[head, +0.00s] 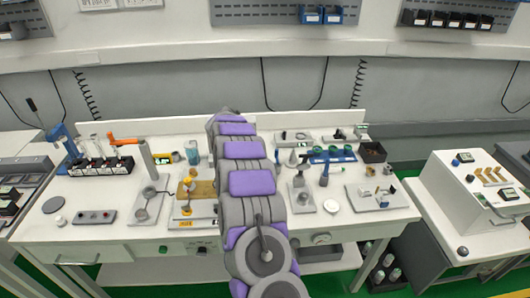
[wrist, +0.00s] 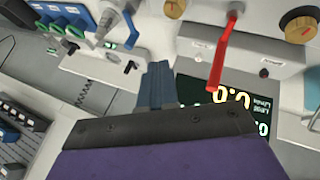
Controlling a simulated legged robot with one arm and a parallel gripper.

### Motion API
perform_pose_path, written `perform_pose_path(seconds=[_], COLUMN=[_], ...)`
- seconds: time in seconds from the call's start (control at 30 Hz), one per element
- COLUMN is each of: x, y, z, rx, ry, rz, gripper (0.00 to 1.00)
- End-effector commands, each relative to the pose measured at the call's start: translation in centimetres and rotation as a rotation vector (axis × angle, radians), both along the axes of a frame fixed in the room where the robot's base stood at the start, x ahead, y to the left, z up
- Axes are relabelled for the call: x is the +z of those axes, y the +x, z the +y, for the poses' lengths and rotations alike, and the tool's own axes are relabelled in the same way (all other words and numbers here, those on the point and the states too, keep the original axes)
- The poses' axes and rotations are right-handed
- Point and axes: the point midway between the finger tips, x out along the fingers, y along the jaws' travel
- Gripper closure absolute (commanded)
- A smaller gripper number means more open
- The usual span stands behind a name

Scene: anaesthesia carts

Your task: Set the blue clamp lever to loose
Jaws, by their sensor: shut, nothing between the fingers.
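My gripper (wrist: 158,70) shows in the wrist view as two blue-grey fingers pressed together, with nothing between them. In the head view my arm reaches across the bench and hides its own fingers.
In the wrist view a red lever (wrist: 219,58) hangs right of the fingers, near brass knobs (wrist: 298,26) and a dark display (wrist: 235,100). In the head view the white bench (head: 100,232) is crowded with fixtures, including an orange-handled one (head: 126,141). A white console (head: 478,188) stands right.

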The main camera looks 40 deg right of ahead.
Motion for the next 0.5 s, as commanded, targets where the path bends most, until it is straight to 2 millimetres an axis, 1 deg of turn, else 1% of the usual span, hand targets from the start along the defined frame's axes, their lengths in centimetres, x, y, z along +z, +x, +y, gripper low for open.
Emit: perform_pose_path(seconds=[0.17, 0.3, 0.5], x=[-1.2, -3.1, -5.2], y=[0.3, 0.7, 1.4], z=[-0.9, -1.9, -3.5], rx=[-0.003, -0.003, -0.003], ry=[0.000, -0.001, -0.004], rz=[-0.001, 0.004, 0.002], gripper=[1.00, 1.00, 1.00])
